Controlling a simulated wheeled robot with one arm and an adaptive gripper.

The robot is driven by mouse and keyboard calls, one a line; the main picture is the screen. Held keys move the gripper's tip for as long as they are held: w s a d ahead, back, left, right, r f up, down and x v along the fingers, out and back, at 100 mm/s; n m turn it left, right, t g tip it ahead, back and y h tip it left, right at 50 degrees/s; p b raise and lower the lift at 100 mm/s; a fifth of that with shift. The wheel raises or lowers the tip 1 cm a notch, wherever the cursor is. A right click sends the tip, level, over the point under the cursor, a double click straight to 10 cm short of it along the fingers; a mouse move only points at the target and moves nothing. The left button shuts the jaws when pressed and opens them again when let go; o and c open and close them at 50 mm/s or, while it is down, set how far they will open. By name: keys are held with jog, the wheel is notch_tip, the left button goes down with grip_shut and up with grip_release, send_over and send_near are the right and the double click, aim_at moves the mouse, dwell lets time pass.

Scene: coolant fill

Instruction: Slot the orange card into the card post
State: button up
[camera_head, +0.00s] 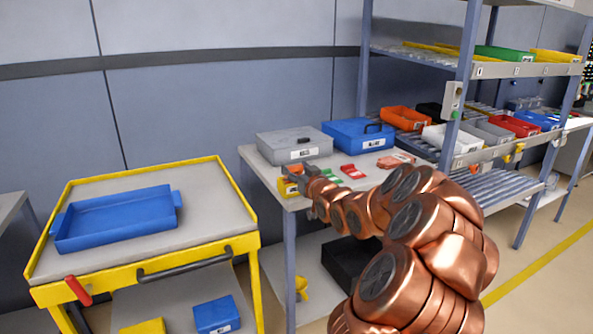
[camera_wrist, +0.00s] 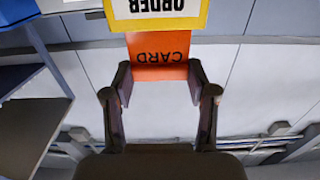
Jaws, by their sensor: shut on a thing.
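The orange card (camera_wrist: 160,68), marked CARD upside down in the wrist view, is between my gripper's fingertips (camera_wrist: 159,75), which are shut on it. A yellow-framed holder marked ORDER (camera_wrist: 156,26) lies right against the card's far edge and seems to overlap it. I take this to be the card post; I cannot tell how far the card sits in it. In the head view the yellow holder (camera_head: 289,189) is at the front left corner of the workbench, with my gripper (camera_head: 303,178) just above and beside it. My arm partly hides this spot.
A grey box (camera_head: 294,144) and a blue box (camera_head: 358,134) stand at the back of the workbench. Small red pieces (camera_head: 351,171) lie in front. A yellow cart (camera_head: 230,205) with a blue tray (camera_head: 118,218) stands left. A bin rack (camera_head: 466,70) rises at right.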

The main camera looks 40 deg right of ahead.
jog(key=shift+f, duration=0.3)
jog(key=o, duration=0.9)
jog(key=shift+o, duration=0.2)
jog(key=shift+s, duration=0.1)
jog(key=v, duration=1.1)
jog(key=shift+s+a, duration=0.15)
jog(key=shift+s, duration=0.2)
